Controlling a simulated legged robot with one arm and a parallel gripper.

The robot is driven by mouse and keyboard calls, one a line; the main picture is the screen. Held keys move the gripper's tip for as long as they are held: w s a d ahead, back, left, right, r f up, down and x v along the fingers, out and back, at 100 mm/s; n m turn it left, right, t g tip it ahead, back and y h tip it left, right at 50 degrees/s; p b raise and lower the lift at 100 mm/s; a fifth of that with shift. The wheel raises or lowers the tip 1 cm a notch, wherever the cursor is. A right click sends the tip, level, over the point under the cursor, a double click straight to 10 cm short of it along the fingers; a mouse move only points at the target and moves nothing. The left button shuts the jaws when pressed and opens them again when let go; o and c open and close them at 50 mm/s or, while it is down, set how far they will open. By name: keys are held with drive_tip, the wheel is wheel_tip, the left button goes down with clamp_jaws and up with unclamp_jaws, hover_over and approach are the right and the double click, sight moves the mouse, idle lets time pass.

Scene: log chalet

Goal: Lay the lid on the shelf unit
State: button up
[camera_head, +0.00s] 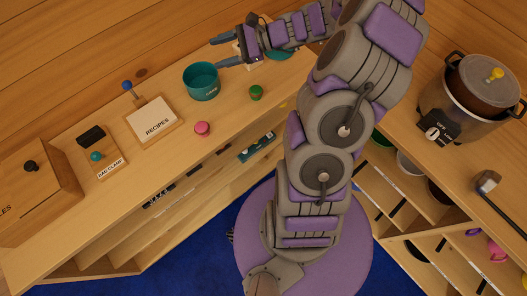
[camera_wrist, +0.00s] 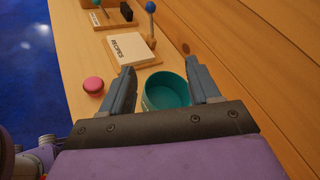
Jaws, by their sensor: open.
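My gripper (camera_head: 214,52) is open and empty above the shelf unit's far end. A teal open pot (camera_head: 201,82) stands just below the fingers in the head view. In the wrist view the teal pot (camera_wrist: 166,92) shows between my gripper's fingers (camera_wrist: 160,67), partly hidden by the gripper body. Another teal thing (camera_head: 280,53) is partly hidden behind my gripper.
A recipes board (camera_head: 155,120), a small labelled stand (camera_head: 100,152), a pink knob-like piece (camera_head: 202,128) and a green one (camera_head: 256,92) stand on the shelf unit. The right-hand unit (camera_head: 425,165) has bowls in its compartments. A blue rug (camera_head: 190,245) covers the floor.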

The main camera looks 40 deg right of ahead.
drive_tip(key=s+a+r+n+g+h, duration=0.2)
drive_tip(key=s+a+n+g, duration=0.2)
drive_tip(key=s+a+n, duration=0.3)
drive_tip(key=s+a+r+n+g+h, duration=0.25)
drive_tip(key=s+a+n+g, duration=0.25)
drive_tip(key=s+a, duration=0.45)
drive_tip(key=s+d+n+h, duration=0.3)
drive_tip(key=s+h, duration=0.1)
drive_tip(key=s, duration=0.4)
drive_tip(key=s+d+n+h, duration=0.3)
drive_tip(key=s+n+h, duration=0.1)
drive_tip(key=s, duration=0.5)
drive_tip(key=shift+s+d, duration=0.2)
drive_tip(key=shift+d, duration=0.15)
